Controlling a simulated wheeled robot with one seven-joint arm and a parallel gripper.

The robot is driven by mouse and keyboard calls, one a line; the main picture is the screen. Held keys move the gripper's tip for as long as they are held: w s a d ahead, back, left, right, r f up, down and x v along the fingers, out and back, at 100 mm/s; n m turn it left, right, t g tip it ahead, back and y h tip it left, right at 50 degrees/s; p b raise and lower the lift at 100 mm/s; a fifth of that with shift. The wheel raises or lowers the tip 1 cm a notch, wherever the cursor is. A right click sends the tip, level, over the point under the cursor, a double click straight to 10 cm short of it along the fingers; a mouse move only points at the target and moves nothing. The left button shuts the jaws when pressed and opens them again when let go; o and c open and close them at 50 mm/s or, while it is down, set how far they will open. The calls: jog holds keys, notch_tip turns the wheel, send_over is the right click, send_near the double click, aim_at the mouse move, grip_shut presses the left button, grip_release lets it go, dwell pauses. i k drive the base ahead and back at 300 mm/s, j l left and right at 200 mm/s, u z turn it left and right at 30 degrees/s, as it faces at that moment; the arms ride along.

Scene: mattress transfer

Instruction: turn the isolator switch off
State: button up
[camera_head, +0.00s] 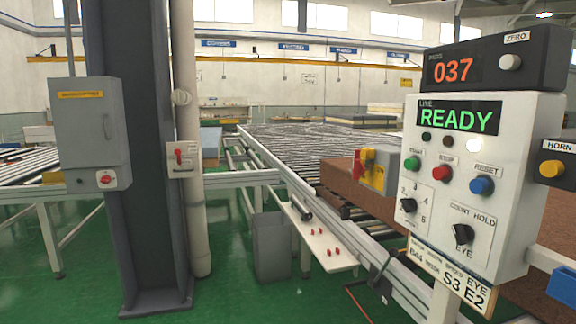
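My gripper is not in view. No switch here has a readable isolator label. A grey box with a yellow face and a red handle (363,165) sits beside the conveyor, left of the control panel; its handle looks roughly upright. A small pale box with a red lever (180,156) is on the pale pipe; its lever also looks roughly upright. A grey cabinet (88,125) on the dark column has a yellow label too small to read and a red round knob (106,180) at its lower right. I cannot tell on from off on any of them.
A white control panel (525,190) reading READY, with buttons and knobs, stands close at right. A counter (453,71) showing 037 tops it. The roller conveyor (310,140) runs back, with a brown block (335,177) on it. A grey bin (271,245) stands on green floor.

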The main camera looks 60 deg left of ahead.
aim_at(359, 169)
jog(key=u, duration=1.35)
